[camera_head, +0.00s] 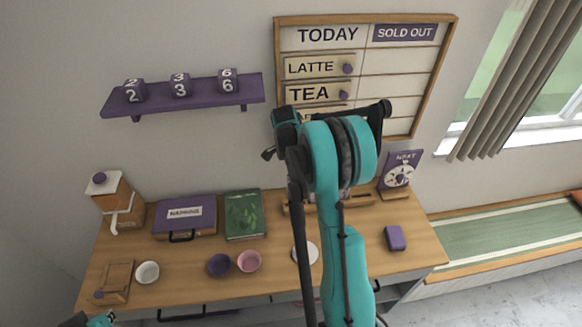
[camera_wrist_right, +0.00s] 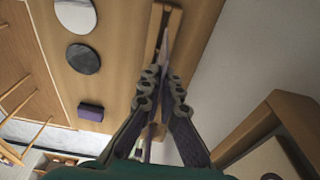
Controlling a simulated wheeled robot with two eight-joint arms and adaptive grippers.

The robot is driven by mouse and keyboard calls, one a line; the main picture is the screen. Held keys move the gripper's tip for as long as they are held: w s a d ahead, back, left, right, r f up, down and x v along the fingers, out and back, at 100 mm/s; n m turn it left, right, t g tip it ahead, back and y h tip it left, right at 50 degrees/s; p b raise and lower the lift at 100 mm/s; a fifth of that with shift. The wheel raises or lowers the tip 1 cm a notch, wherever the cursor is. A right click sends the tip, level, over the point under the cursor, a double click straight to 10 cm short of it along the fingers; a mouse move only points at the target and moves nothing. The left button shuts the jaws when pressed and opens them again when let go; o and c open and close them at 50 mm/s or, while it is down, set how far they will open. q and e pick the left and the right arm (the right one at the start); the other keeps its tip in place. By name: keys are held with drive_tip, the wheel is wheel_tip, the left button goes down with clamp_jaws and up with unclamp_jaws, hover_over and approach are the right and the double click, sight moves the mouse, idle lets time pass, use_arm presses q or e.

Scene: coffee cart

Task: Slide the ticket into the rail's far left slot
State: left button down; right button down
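The wooden rail (camera_head: 360,201) lies along the back of the counter, and my right arm hides its middle. In the right wrist view the rail (camera_wrist_right: 175,22) runs away beyond my fingertips. My right gripper (camera_wrist_right: 164,80) has its fingers close together on a thin pale sheet, the ticket (camera_wrist_right: 163,48), seen nearly edge-on at the rail. Whether it sits in a slot cannot be told. In the head view the ticket and right fingertips are hidden behind my arm. Only a bit of my left gripper (camera_head: 86,321) shows at the bottom left edge.
A purple box (camera_head: 395,238) and a white disc (camera_head: 306,252) stand near the rail. A spinner sign (camera_head: 399,172) stands at the right back. A green book (camera_head: 245,215), a napkin case (camera_head: 185,218) and bowls (camera_head: 249,261) are to the left. The menu board (camera_head: 448,40) hangs above.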

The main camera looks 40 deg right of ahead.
sight(296, 190)
drive_tip(key=shift+f+b, duration=1.6)
drive_tip(key=shift+f, duration=1.5)
drive_tip(key=shift+f+b, duration=0.45)
drive_tip(key=shift+b, duration=0.2)
drive_tip(key=shift+f, duration=0.2)
drive_tip(key=shift+f+b, duration=0.5)
drive_tip(key=shift+b, duration=0.2)
drive_tip(key=shift+f, duration=0.15)
drive_tip(key=shift+f+b, duration=0.65)
drive_tip(key=shift+b, duration=0.05)
drive_tip(key=c, duration=1.6)
unclamp_jaws()
drive_tip(key=shift+c, duration=0.2)
